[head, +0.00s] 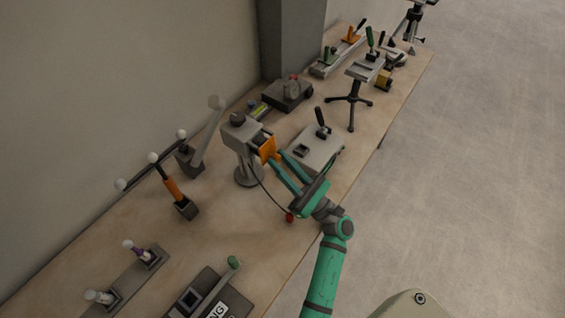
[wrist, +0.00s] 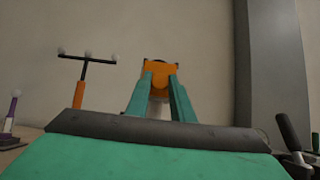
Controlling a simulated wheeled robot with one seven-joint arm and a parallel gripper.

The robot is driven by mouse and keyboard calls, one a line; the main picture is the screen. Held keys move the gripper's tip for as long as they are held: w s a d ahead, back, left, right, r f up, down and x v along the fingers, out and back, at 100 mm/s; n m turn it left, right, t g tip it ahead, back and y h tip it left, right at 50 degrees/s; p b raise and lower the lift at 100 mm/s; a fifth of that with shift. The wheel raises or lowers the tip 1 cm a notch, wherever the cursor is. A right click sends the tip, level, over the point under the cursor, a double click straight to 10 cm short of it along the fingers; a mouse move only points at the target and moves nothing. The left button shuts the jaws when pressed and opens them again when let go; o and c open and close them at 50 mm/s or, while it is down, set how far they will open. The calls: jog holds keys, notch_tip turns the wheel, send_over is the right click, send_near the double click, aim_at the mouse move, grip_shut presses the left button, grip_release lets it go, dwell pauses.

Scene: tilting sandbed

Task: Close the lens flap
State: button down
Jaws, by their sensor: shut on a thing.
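The lens flap (head: 267,149) is an orange plate at the front of a grey box-like device (head: 243,132) on a round-based stand. The flap also shows in the wrist view (wrist: 158,75), straight ahead between the fingertips. My gripper (head: 275,160) reaches up to it from the lower right, its two teal fingers on the flap. In the wrist view my gripper (wrist: 160,80) has its fingers slanting inward to the flap's lower part, shut on it. The lens behind the flap is mostly hidden. A dark edge shows just above the flap.
A grey plate with a black lever (head: 319,148) stands close right of my gripper. A red knob (head: 290,217) on a dark cable hangs below. Orange-handled and white-knobbed levers (head: 175,190) stand to the left. A black-legged stand (head: 352,100) is behind.

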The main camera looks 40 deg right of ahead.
jog(key=shift+w+f, duration=0.1)
jog(key=shift+f, duration=0.05)
jog(key=c, duration=1.6)
grip_release()
jog(key=shift+w, duration=0.1)
jog(key=shift+o, duration=0.2)
jog(key=shift+s, duration=0.2)
jog(key=shift+s+d, duration=0.15)
jog(key=v, duration=1)
jog(key=shift+f, duration=0.15)
jog(key=shift+s, duration=0.1)
